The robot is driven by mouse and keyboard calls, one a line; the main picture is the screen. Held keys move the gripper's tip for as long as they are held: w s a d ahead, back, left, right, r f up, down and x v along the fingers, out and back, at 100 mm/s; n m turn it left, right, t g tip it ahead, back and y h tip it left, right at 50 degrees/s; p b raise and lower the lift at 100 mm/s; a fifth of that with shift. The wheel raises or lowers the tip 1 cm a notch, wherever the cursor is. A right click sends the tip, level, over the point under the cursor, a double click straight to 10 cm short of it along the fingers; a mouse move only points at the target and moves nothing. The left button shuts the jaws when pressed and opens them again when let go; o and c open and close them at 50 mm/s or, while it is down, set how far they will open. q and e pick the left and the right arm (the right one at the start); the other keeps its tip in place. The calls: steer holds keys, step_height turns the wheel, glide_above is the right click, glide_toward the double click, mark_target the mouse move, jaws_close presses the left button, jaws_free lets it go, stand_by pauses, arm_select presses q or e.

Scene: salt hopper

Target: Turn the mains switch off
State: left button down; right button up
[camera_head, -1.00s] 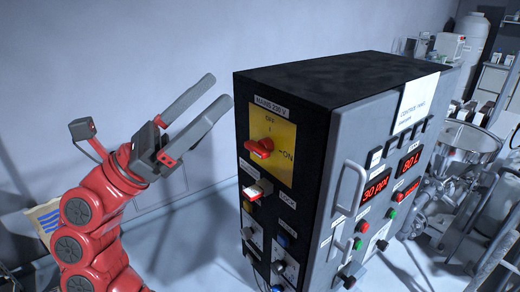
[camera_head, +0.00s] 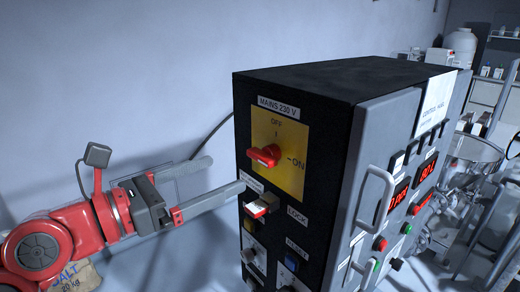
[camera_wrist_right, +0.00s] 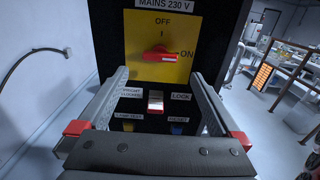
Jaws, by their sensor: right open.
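The mains switch is a red rotary knob (camera_head: 264,156) on a yellow plate marked OFF at the top and ON at the right. In the right wrist view the knob (camera_wrist_right: 162,55) lies roughly level, its handle toward ON. Below it is a small red and white lever (camera_head: 262,205) beside a LOCK label; this lever (camera_wrist_right: 155,101) also shows between my fingers in the wrist view. My right gripper (camera_head: 228,174) is open and empty, its fingers reaching toward the panel below the knob; contact cannot be told. My left gripper is not in view.
The black cabinet (camera_head: 330,86) has a grey front with handles, red displays and several buttons on its right side. A salt sack (camera_head: 75,276) stands low at the left, behind my right arm. Shelves and metal equipment (camera_head: 470,150) fill the right background.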

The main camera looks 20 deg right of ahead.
mark_target(256, 159)
steer(key=p+x, duration=0.2)
steer(key=x, duration=0.7)
steer(key=shift+w+d+p, duration=0.1)
steer(key=shift+d+p, duration=0.2)
steer(key=shift+d, duration=0.05)
